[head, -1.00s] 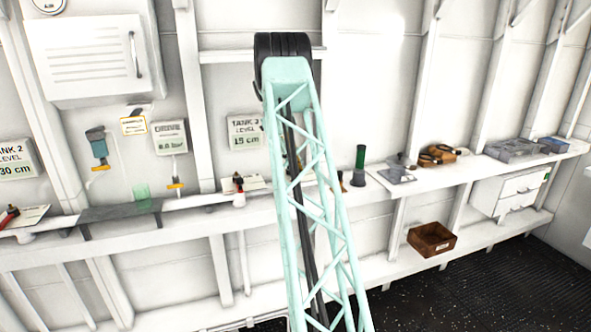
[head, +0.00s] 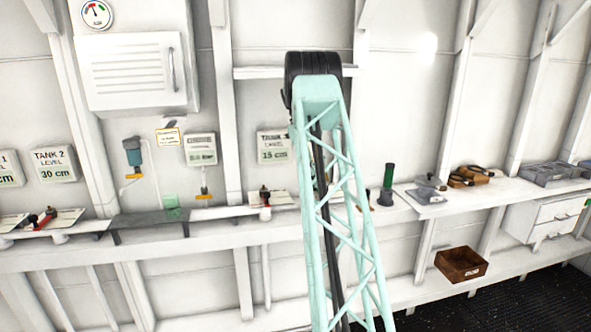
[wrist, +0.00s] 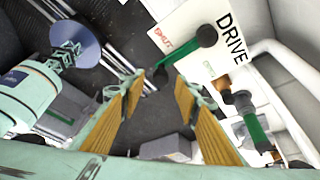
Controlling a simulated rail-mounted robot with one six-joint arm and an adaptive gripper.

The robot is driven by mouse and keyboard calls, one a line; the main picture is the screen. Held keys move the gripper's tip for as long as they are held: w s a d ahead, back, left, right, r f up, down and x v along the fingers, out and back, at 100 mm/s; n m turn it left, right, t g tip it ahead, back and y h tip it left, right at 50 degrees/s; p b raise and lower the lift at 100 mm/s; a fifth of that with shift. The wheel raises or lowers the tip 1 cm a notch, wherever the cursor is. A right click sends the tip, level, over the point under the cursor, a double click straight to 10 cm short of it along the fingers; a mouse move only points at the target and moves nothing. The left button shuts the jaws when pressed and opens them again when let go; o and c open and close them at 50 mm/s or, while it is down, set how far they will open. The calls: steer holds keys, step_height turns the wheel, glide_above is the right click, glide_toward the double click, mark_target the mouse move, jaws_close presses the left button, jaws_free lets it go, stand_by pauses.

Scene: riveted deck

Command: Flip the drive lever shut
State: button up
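My gripper (wrist: 158,84) is open and empty in the wrist view, its two yellow-brown pads apart. A green bar with dark ends (wrist: 182,53) lies across a white plate marked DRIVE (wrist: 205,20), just beyond and right of the fingertips. It looks like the drive lever. Red lettering that seems to read SHUT is on the plate near the bar. A second green piece with dark ends (wrist: 254,128) is right of the right finger. In the head view my arm hides the gripper, and I cannot pick out the drive lever.
A white shelf (head: 210,232) runs along the wall. It carries a red-handled lever (head: 45,217), another small red-and-black lever (head: 265,196) and an upright green cylinder (head: 388,176). A brown box (head: 461,265) stands lower right. In the wrist view a white pipe (wrist: 290,60) is at right.

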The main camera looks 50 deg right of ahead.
steer(key=w+r, duration=0.1)
steer(key=w, duration=1.1)
steer(key=shift+w+a+r, duration=0.35)
steer(key=shift+a, duration=0.05)
stand_by(0.8)
